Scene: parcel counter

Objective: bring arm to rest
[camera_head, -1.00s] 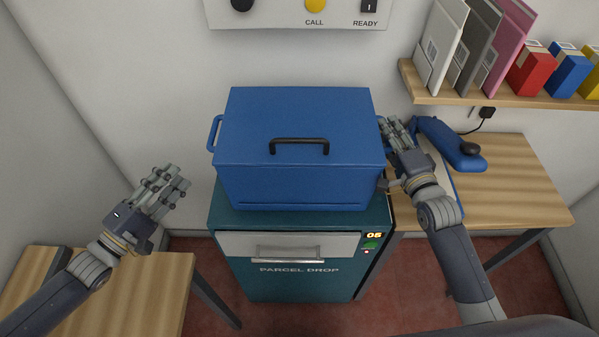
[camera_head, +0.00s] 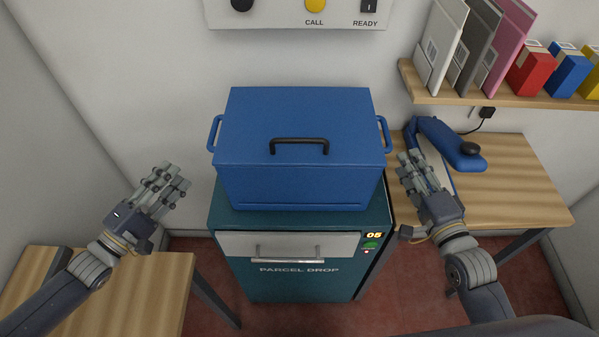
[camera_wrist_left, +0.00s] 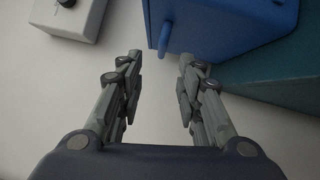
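My left gripper (camera_head: 166,190) is held up over the left side, beyond the left table and apart from the blue box. In the left wrist view the left gripper (camera_wrist_left: 160,80) has its fingers spread with nothing between them. My right gripper (camera_head: 412,170) is to the right of the blue box, above the right table, with a gap between it and the box. Its fingers point away from me, and I cannot tell how far apart they are. The blue box (camera_head: 270,185), lid shut, stands on the teal parcel drop cabinet (camera_head: 300,288).
A control panel (camera_head: 290,15) is on the wall.

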